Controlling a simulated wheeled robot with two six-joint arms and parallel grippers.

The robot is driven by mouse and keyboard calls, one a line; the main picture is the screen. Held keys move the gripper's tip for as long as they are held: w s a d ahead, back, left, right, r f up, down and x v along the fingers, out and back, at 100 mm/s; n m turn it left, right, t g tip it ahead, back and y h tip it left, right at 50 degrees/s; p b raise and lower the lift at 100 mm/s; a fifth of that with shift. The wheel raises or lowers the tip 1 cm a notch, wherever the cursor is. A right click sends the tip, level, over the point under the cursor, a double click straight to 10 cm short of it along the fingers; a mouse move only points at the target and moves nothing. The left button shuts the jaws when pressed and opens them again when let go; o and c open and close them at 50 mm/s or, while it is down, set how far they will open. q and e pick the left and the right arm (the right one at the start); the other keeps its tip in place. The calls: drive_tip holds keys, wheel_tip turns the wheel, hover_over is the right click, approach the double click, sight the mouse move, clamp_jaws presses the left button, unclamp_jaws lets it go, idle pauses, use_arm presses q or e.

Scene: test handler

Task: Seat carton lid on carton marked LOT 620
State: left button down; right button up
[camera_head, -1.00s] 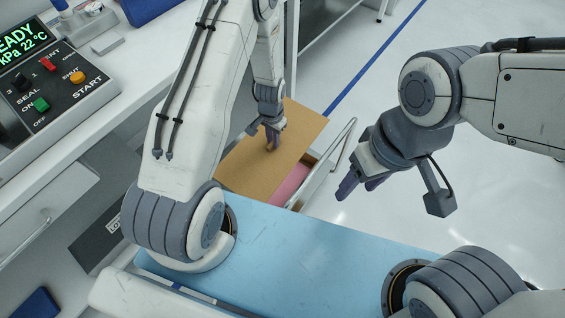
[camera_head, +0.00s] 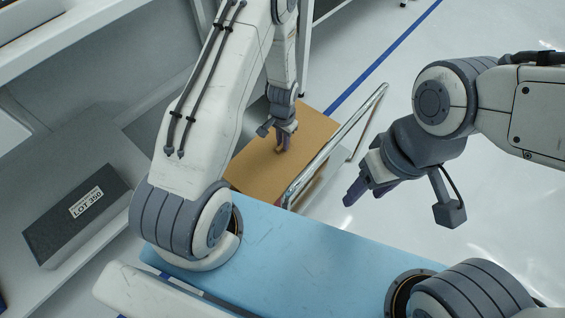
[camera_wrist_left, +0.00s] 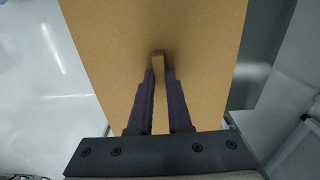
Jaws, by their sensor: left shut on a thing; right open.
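The brown cardboard carton lid (camera_head: 265,170) is a flat panel with a small upright grip tab in its middle. My left gripper (camera_head: 284,143) is shut on this tab. In the left wrist view the two dark fingers (camera_wrist_left: 160,95) pinch the tab, and the lid (camera_wrist_left: 205,40) spreads out below them. The lid hides most of what lies under it, and I cannot tell whether it touches anything there. My right gripper (camera_head: 365,187) is open and empty, to the right of the lid. I see no label reading LOT 620.
A metal rail (camera_head: 340,140) of a cart or tray runs close along the lid's right side. The floor (camera_head: 440,80) at right is clear.

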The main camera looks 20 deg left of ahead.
sight(283, 151)
use_arm(q)
wheel_tip(283, 151, down, 6)
drive_tip(key=b, duration=0.4)
drive_tip(key=shift+r, duration=0.1)
use_arm(e)
wheel_tip(283, 151, down, 6)
drive_tip(key=shift+r, duration=0.1)
drive_tip(key=shift+r, duration=0.1)
use_arm(q)
drive_tip(key=shift+r+p, duration=0.1)
drive_tip(key=shift+p, duration=0.3)
wheel_tip(283, 151, down, 5)
drive_tip(key=b, duration=0.3)
use_arm(e)
wheel_tip(283, 151, down, 3)
drive_tip(key=shift+r, duration=0.1)
use_arm(q)
drive_tip(key=shift+p, duration=0.3)
use_arm(e)
drive_tip(key=shift+r, duration=0.35)
use_arm(q)
drive_tip(key=shift+f+b, duration=0.35)
drive_tip(key=shift+f, duration=0.45)
use_arm(e)
drive_tip(key=shift+f, duration=0.35)
drive_tip(key=shift+r, duration=0.2)
